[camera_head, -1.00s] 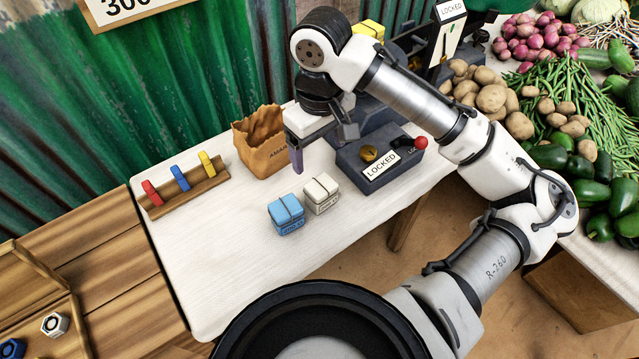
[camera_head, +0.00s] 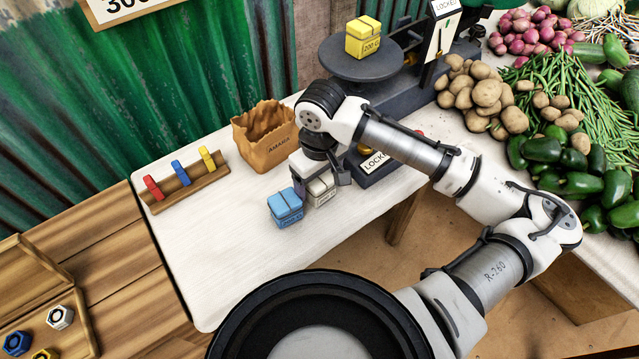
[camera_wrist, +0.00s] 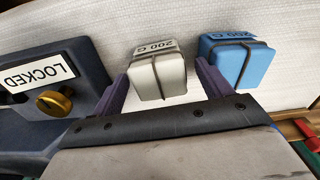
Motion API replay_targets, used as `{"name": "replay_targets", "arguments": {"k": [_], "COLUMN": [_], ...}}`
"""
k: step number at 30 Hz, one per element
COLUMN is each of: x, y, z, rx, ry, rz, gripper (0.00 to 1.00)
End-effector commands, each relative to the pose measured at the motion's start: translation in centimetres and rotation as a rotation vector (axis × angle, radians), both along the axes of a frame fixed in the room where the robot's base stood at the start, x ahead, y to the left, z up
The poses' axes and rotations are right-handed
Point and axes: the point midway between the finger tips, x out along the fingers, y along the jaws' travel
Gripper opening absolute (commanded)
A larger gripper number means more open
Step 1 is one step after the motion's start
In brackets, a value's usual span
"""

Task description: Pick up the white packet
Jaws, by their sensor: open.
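The white packet (camera_head: 320,188) stands on the pale table, partly hidden behind my gripper in the head view. In the wrist view the white packet (camera_wrist: 158,74) has a dark band and a "200 G" label, and it lies between my two open fingers. My gripper (camera_wrist: 160,88) is open, with one purple finger on each side of the packet. I cannot tell whether either finger touches it. In the head view my gripper (camera_head: 318,180) points down over the packet.
A blue packet (camera_head: 286,207) stands close beside the white one; it also shows near the right finger in the wrist view (camera_wrist: 234,62). The scale's base with a "LOCKED" label (camera_head: 375,162) is close on the other side. A paper bag (camera_head: 264,140) stands behind. The front table is clear.

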Motion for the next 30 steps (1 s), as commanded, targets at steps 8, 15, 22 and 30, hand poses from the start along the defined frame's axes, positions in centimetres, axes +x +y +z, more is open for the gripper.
{"name": "replay_targets", "arguments": {"k": [8, 15, 22, 30], "x": [-0.37, -0.35, -0.36, -0.42], "y": [-0.17, -0.07, 0.14, 0.30], "z": [-2.24, -2.42, -2.42, -1.98], "rx": [-0.014, -0.013, -0.008, -0.005], "ry": [0.025, 0.024, 0.023, 0.024], "rz": [-0.001, -0.002, 0.002, 0.005], "gripper": [0.80, 0.46, 0.28, 0.28]}}
